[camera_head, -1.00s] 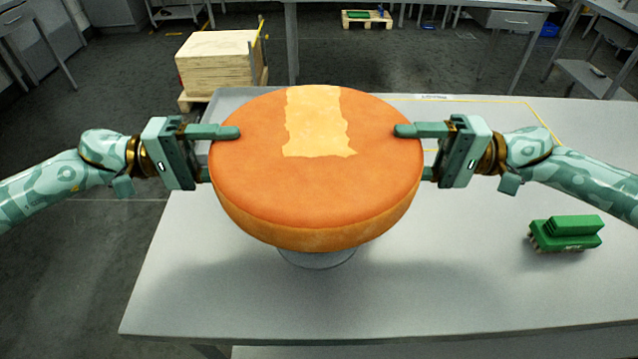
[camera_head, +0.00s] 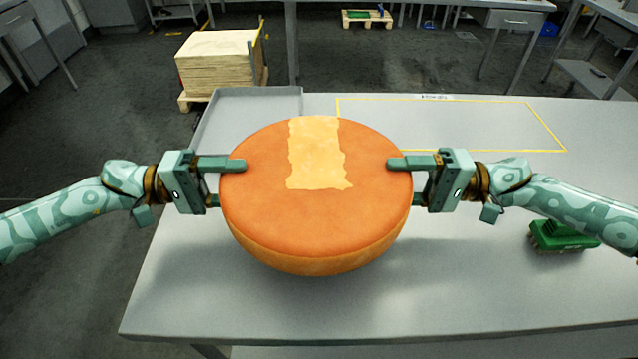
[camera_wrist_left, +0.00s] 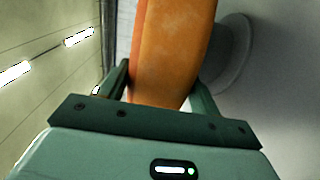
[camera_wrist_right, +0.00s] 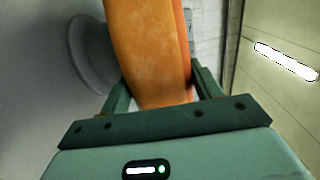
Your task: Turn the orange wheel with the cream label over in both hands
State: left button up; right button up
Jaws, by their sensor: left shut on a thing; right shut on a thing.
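The orange wheel (camera_head: 300,218) is held between my two grippers over the table, with its broad face up and slightly toward me. Its cream label (camera_head: 316,155) is on that upper face, reaching the far edge. My left gripper (camera_head: 230,183) is shut on the wheel's left edge, one finger above and one below. My right gripper (camera_head: 402,182) is shut the same way on the right edge. The wheel also shows between the fingers in the left wrist view (camera_wrist_left: 172,50) and the right wrist view (camera_wrist_right: 150,50). Its underside is hidden in the head view.
A round grey stand shows beside the wheel in the left wrist view (camera_wrist_left: 235,50) and right wrist view (camera_wrist_right: 88,50); contact is unclear. The table (camera_head: 210,310) also carries a grey tray (camera_head: 292,97), a yellow-outlined area (camera_head: 450,125) and a green brush (camera_head: 560,236). Table front is clear.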

pick_arm(q)
jog(key=shift+d+f, duration=0.1)
jog(key=shift+f, duration=0.25)
pick_arm(e)
jog(key=shift+a, duration=0.2)
dwell(1.0)
pick_arm(q)
jog(key=o, duration=1.4)
pick_arm(e)
jog(key=o, duration=1.4)
pick_arm(q)
jog(key=o, duration=0.4)
jog(key=shift+s, duration=0.15)
pick_arm(e)
jog(key=o, duration=0.4)
jog(key=shift+s+d, duration=0.1)
pick_arm(q)
jog(key=shift+s, duration=0.1)
pick_arm(e)
jog(key=shift+s, duration=0.1)
jog(key=shift+f, duration=0.1)
pick_arm(q)
jog(key=shift+f, duration=0.2)
pick_arm(e)
jog(key=shift+d+f, duration=0.1)
jog(key=shift+d, duration=0.05)
pick_arm(q)
jog(key=a, duration=0.9)
pick_arm(e)
jog(key=d, duration=0.9)
